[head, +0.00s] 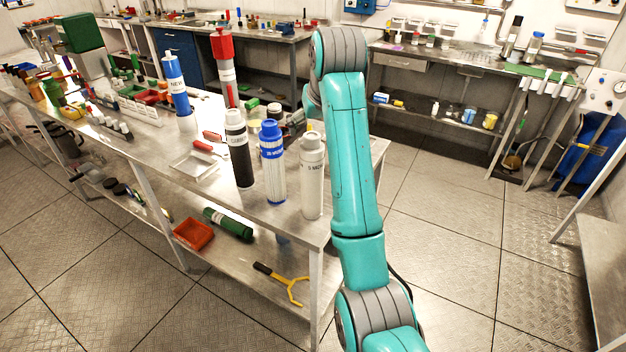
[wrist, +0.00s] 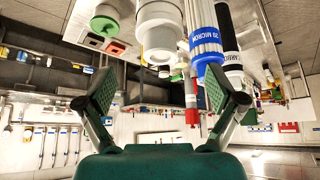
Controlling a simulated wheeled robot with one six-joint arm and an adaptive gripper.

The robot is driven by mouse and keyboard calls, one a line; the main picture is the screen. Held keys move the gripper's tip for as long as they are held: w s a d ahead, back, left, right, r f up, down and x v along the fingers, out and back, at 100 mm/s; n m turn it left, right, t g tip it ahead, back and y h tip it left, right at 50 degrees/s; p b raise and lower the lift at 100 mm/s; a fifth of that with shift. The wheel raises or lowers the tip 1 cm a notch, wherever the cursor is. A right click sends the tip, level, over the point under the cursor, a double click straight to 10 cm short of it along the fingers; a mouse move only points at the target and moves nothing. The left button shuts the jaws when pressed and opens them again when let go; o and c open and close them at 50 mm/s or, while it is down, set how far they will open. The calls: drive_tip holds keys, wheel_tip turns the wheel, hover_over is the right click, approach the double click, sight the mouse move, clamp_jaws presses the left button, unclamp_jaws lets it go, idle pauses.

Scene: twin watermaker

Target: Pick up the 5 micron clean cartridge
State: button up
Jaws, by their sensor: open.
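The 5 micron clean cartridge (head: 312,178) is white with a white cap and stands upright at the near right corner of the steel table. It also shows in the wrist view (wrist: 160,22), upside down, with its capped end between and beyond my fingertips. My gripper (wrist: 160,88) is open and empty, its two green pads spread wide. No contact with the cartridge shows. The blue-capped 20 micron cartridge (head: 272,165) stands close on the left, also near my right finger in the wrist view (wrist: 205,38).
A black carbon cartridge (head: 239,152) stands left of the 20 micron one. A blue-topped cartridge (head: 176,84) and a red-topped one (head: 226,72) stand farther back. A white tray (head: 194,165) lies on the table. The floor (head: 450,200) right of the table is clear.

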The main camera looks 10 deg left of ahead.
sight(311, 143)
drive_tip(key=x, duration=0.8)
drive_tip(key=shift+s+f, duration=0.1)
drive_tip(key=shift+f, duration=0.15)
drive_tip(key=c, duration=1.7)
